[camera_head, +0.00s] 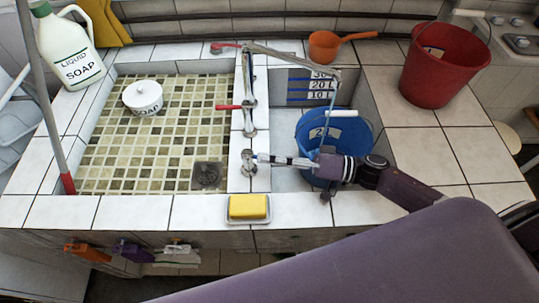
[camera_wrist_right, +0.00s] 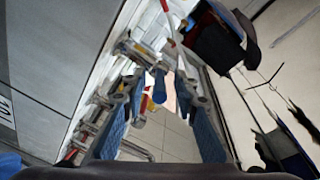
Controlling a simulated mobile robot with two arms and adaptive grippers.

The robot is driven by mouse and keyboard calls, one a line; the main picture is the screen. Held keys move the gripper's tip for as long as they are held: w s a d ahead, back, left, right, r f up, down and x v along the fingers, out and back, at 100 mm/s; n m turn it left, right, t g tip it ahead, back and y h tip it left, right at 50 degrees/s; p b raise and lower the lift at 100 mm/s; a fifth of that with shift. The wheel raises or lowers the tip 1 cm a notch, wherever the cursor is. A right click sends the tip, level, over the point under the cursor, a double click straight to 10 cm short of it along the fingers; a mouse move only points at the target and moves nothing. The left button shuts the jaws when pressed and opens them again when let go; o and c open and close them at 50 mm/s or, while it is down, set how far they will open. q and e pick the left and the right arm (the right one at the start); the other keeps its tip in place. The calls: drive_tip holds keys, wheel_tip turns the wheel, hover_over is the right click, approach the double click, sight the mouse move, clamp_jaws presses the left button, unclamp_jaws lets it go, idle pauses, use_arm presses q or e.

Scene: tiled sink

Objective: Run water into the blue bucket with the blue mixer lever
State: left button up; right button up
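The blue bucket (camera_head: 308,128) stands in the narrow right basin, partly hidden by my right arm. Taps stand along the tiled divider; one has a red lever (camera_head: 229,107). At the tap nearest the front, a small blue piece, likely the blue mixer lever (camera_head: 263,157), shows at my right gripper's (camera_head: 278,159) tips. In the right wrist view a blue piece (camera_wrist_right: 160,86) shows between the blue-padded fingers, which stand apart. I cannot tell whether they touch it. A thin pale-blue line runs down towards the bucket; I cannot tell if it is water. My left gripper is not in view.
A red bucket (camera_head: 444,66) and an orange dipper (camera_head: 325,46) stand on the tiles behind. A yellow sponge (camera_head: 248,206) lies on the front ledge. A soap pot (camera_head: 143,97) sits in the left basin, with a soap bottle (camera_head: 68,46) beyond.

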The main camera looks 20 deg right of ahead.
drive_tip(key=shift+w+a, duration=0.1)
clamp_jaws()
idle(0.4)
